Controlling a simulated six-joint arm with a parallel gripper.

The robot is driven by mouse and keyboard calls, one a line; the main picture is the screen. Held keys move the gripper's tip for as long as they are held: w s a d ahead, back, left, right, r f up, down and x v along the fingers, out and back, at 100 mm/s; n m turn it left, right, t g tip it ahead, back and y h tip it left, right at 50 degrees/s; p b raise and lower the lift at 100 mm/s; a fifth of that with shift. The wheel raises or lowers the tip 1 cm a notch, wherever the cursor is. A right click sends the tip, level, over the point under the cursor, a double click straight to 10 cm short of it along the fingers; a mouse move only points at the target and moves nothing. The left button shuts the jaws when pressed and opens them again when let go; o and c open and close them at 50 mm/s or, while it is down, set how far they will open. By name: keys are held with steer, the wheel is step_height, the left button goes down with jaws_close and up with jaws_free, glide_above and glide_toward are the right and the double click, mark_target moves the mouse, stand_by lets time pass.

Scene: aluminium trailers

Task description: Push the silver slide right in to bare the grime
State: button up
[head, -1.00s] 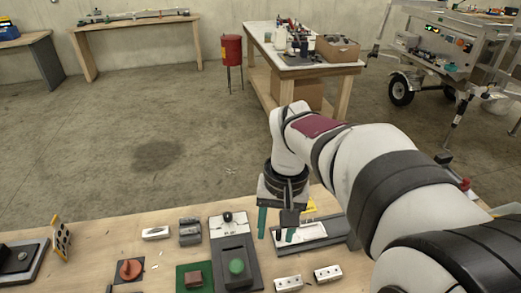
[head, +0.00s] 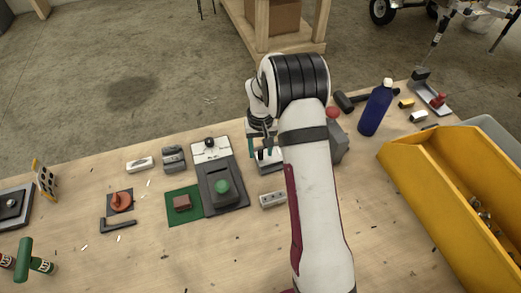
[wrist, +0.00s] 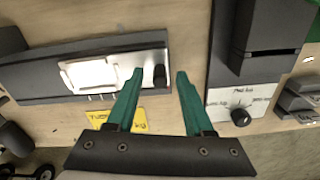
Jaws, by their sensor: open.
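The silver slide (wrist: 92,72) is a bright flat plate with a raised rectangular handle shape, set in a long dark housing (wrist: 30,85) in the wrist view. A black knob (wrist: 160,75) stands at its right end. My gripper (wrist: 160,73) is open and empty. Its teal fingers appear either side of the knob, the left tip overlapping the slide's right part; whether they touch is unclear. In the head view my gripper (head: 264,152) is over the slide unit (head: 268,166), which my arm partly hides. I cannot make out any grime.
A dark unit with a green button (head: 222,187) and a dial (wrist: 240,117) stands beside the slide unit. A yellow label (wrist: 135,120) lies near the fingers. A blue bottle (head: 375,108) and yellow bin (head: 395,165) are to the right.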

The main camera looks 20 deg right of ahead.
steer(key=shift+f, duration=0.45)
jaws_close()
steer(key=shift+r, duration=0.1)
stand_by(1.0)
